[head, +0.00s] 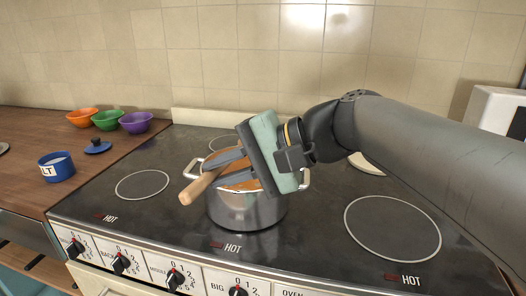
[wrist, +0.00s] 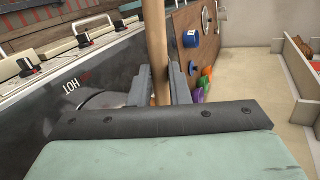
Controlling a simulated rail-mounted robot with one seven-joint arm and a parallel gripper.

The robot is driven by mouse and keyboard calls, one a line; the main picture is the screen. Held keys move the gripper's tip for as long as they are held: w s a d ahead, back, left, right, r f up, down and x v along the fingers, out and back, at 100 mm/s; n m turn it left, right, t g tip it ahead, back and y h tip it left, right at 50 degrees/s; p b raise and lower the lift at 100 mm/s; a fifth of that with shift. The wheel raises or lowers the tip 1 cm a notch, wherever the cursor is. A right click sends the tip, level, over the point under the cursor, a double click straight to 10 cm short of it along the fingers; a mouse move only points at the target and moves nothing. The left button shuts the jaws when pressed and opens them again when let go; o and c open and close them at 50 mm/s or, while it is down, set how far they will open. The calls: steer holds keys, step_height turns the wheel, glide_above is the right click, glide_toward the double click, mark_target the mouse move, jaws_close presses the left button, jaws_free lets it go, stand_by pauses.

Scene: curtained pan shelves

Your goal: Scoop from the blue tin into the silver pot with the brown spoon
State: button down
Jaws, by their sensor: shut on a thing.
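My gripper (head: 212,173) is shut on the brown spoon (head: 192,190) and holds it over the silver pot (head: 246,212). The spoon's wooden handle sticks out to the lower left, tilted. The spoon's bowl end is hidden behind the gripper. In the wrist view the handle (wrist: 156,40) stands between the two grey fingers (wrist: 160,88). The pot stands on the stove; something orange-brown shows inside it, partly covered by the gripper. The blue tin (head: 57,170), with a white label ending in "LT" and pale contents, stands open on the wooden counter at left; it also shows in the wrist view (wrist: 191,40).
A blue lid (head: 97,146) with a knob lies right of the tin. Orange (head: 83,118), green (head: 107,119) and purple (head: 136,122) bowls stand behind. The stove's left front ring (head: 142,185) and right ring (head: 392,227) are bare. A tiled wall closes the back.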

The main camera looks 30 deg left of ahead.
steer(key=shift+s+a+r+n+t+h+p, duration=0.15)
steer(key=shift+h+p, duration=0.65)
steer(key=shift+p, duration=1.3)
steer(key=shift+w+a+r+n+t+h+p, duration=0.1)
steer(key=shift+r+h+p, duration=0.2)
steer(key=shift+h+p, duration=1.15)
steer(key=shift+s+a+r+n+t+h+p, duration=0.1)
steer(key=shift+r+t+h+p, duration=0.1)
steer(key=shift+p, duration=2.5)
steer(key=shift+f+h+p, duration=0.25)
steer(key=shift+p, duration=0.25)
steer(key=shift+r, duration=0.1)
steer(key=h+p, duration=0.1)
steer(key=p, duration=0.3)
steer(key=shift+a+r, duration=0.1)
steer(key=shift+r, duration=0.25)
steer(key=h+p, duration=0.1)
steer(key=p, duration=0.1)
steer(key=h+p, duration=0.1)
steer(key=p, duration=0.2)
steer(key=shift+a+r+t, duration=0.2)
steer(key=shift+r+t, duration=0.05)
steer(key=shift+t, duration=0.1)
